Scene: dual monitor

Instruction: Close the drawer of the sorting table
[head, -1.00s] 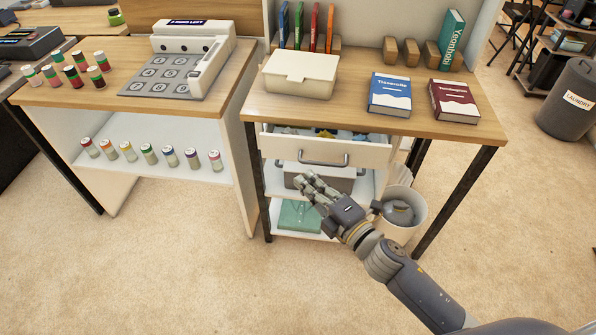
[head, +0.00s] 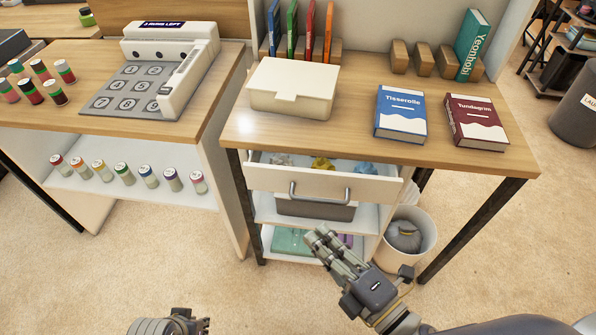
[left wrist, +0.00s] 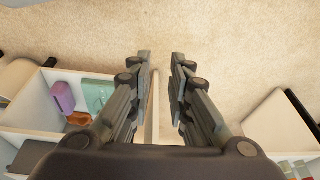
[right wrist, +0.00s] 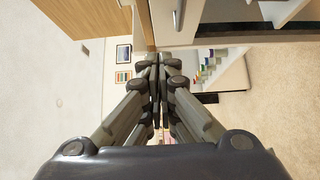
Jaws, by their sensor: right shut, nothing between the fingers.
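The sorting table (head: 300,150) has a wooden top and dark legs. Its white drawer (head: 270,178) is pulled out, with crumpled grey, yellow and blue items inside. The drawer's metal bar handle (head: 320,200) faces me; it also shows at the top of the right wrist view (right wrist: 178,15). My right gripper (head: 320,237) is shut and empty, in front of and below the drawer, apart from the handle in the picture. My left gripper (head: 188,322) is at the bottom edge of the head view; its fingers are apart in the left wrist view (left wrist: 160,62), with nothing visibly gripped.
A cream box (head: 293,88), a blue book (head: 400,115) and a red book (head: 475,122) lie on the tabletop. Under the drawer are a grey bin (head: 316,210) and a lower shelf. A white waste bin (head: 405,238) stands right. Open carpet lies in front.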

